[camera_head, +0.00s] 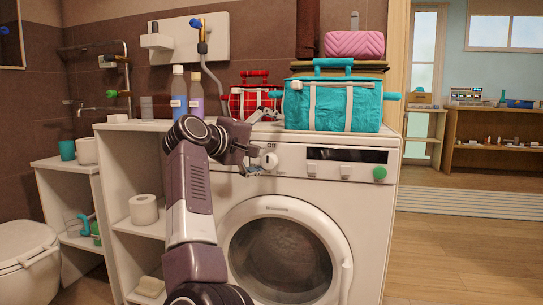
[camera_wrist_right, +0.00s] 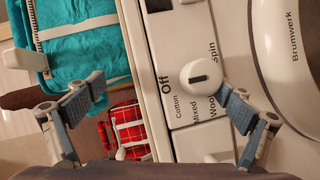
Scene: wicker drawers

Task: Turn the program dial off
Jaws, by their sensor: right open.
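The program dial (camera_head: 269,161) is a white round knob on the left of the washing machine's (camera_head: 345,165) control panel, with "Off" printed above it. In the right wrist view the dial (camera_wrist_right: 200,75) has a short dark mark lying roughly along the picture's left-right line. Around it are the words "Off", "Cotton", "Mixed", "Wool" and "Spin", partly covered. My right gripper (camera_head: 249,158) is just left of the dial in the head view. It is open and empty, its fingers wide apart (camera_wrist_right: 163,92), one overlapping the dial's right side in the wrist view. My left gripper is not in view.
A teal bag (camera_head: 333,107) and a red plaid bag (camera_head: 247,101) stand on the machine top near the panel. A white shelf (camera_head: 125,165) stands left.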

